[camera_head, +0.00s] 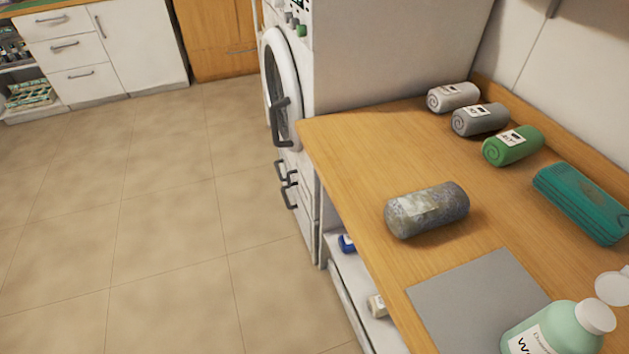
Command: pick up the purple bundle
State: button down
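No clearly purple bundle shows in the head view. The nearest match is a mottled grey roll with a faint bluish-purple tint (449,203), bearing a pale label. It lies on its side near the left edge of the wooden counter (372,151), apart from the other rolls. My gripper is not in view.
A white roll (461,100), a grey roll (478,122) and a green roll (524,151) line the back of the counter. A teal folded bundle (580,205) lies at right. A grey mat (465,300) and a mint bottle (560,330) are in front. A washing machine (390,50) stands behind.

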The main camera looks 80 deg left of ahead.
aim_at(409, 215)
jog(key=u, duration=1.65)
jog(key=k, duration=0.25)
jog(key=u, duration=0.2)
